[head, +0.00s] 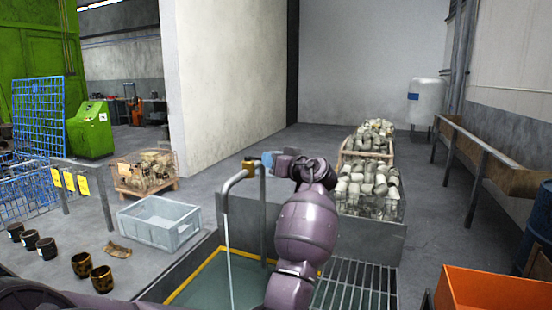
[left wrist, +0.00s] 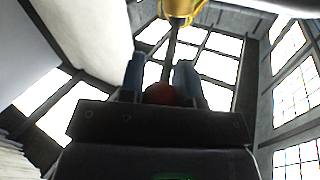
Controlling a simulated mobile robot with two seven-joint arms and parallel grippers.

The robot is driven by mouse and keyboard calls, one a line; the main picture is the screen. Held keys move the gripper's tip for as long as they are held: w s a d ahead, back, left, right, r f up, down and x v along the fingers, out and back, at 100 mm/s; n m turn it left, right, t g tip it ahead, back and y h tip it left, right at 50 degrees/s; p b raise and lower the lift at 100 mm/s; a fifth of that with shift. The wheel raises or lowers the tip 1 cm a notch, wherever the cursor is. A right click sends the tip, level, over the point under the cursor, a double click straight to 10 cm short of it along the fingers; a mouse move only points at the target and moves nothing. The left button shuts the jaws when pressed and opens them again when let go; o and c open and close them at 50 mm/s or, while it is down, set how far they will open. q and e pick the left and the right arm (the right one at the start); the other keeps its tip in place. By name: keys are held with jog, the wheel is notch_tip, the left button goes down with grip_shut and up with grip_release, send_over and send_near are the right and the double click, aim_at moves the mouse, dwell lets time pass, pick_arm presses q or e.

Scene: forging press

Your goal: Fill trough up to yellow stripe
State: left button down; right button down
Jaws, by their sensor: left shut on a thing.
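The trough (head: 186,257) is sunk at the bottom middle of the head view, with a yellow stripe (head: 196,277) along its inner wall. Greenish water (head: 205,290) stands in it, its surface seemingly close below the stripe; my arm hides the right part. A bent tap pipe (head: 234,179) rises over the trough, and a thin pale stream (head: 230,255) falls from its spout. My left gripper (head: 267,159) is at the tap's top, shut on the tap lever. In the left wrist view, its blue fingers (left wrist: 160,78) close around the dark lever (left wrist: 171,48) with a red knob (left wrist: 160,94) below a yellow fitting (left wrist: 180,9).
A grey crate (head: 158,240) stands left of the trough, with several dark cups (head: 82,266) nearby. A metal grate (head: 352,285) lies to the right. Bins of pale metal pieces (head: 372,205) stand behind. An orange box (head: 490,290) is at the lower right.

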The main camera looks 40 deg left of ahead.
pick_arm(q)
jog(key=c, duration=0.8)
grip_release()
jog(key=shift+d, duration=0.45)
jog(key=shift+s+d+b, duration=0.15)
jog(key=shift+d+b, duration=0.05)
jog(key=shift+d, duration=1.45)
jog(key=shift+s+d+b, duration=0.2)
jog(key=shift+d+b, duration=0.05)
jog(key=shift+d, duration=1.35)
jog(key=shift+s+d+b, duration=0.15)
jog(key=shift+d+b, duration=0.05)
jog(key=shift+d, duration=1.45)
pick_arm(e)
jog(key=shift+f, duration=0.75)
